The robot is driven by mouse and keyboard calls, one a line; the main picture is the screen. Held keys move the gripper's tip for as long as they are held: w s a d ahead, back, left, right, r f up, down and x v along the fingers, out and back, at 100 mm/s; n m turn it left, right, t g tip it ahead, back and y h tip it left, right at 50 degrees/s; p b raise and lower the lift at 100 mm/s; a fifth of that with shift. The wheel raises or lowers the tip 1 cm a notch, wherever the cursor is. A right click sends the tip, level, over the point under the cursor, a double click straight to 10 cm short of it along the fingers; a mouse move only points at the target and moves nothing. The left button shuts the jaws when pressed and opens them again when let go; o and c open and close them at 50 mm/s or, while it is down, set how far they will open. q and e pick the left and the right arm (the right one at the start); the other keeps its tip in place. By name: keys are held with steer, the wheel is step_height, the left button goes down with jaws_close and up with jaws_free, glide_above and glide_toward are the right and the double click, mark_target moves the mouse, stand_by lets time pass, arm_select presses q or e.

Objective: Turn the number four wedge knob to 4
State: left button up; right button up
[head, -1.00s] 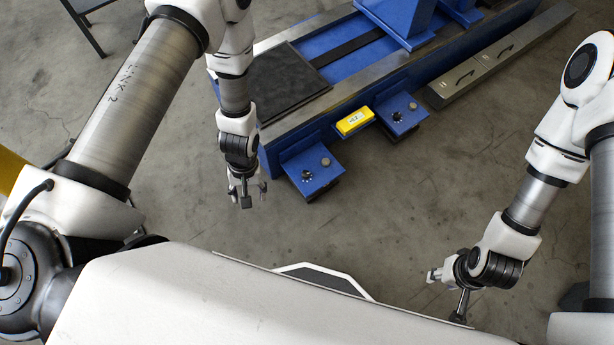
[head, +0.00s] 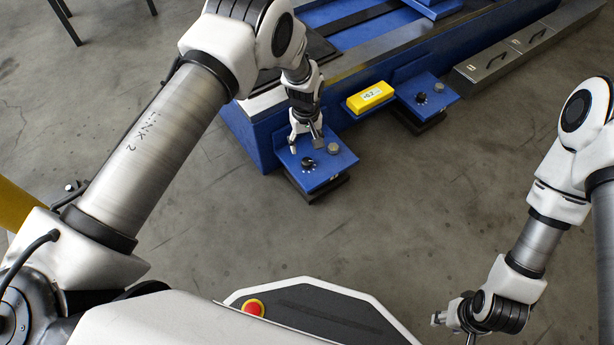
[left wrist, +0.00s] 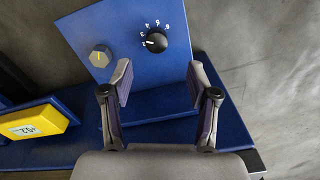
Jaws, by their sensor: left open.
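A blue plate (head: 340,160) in front of the blue machine carries a black dial knob (head: 308,163) and a smaller grey knob (head: 333,148). In the left wrist view the black knob (left wrist: 156,39) has white marks around its upper side, too small to read surely. Its white pointer line points left. The grey knob (left wrist: 100,56) is left of it with a yellowish line. My left gripper (head: 305,143) is open above this plate; its fingers (left wrist: 160,78) are apart, short of the black knob, holding nothing. My right gripper (head: 454,329) looks open and empty, low at right, away from the plates.
A second blue plate (head: 447,98) with a black knob (head: 421,98) and a grey knob (head: 438,87) is further right. A yellow box with a display (head: 370,96) sits between the plates. A long metal case (head: 510,60) lies behind. Open floor (head: 420,210) is in front.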

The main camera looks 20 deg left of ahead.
mark_target(307, 161)
arm_select(q)
steer(key=shift+w+d+f, duration=0.1)
steer(key=shift+w+f, duration=0.2)
steer(key=shift+f, duration=0.35)
step_height(307, 161, down, 7)
steer(key=b, duration=0.4)
steer(key=shift+f+b, duration=0.2)
steer(key=shift+b, duration=0.1)
steer(key=shift+r, duration=0.1)
arm_select(e)
step_height(307, 161, down, 5)
steer(key=shift+w+d+f, duration=0.1)
steer(key=shift+w+f, duration=0.05)
steer(key=shift+f, duration=0.05)
arm_select(q)
jaws_close()
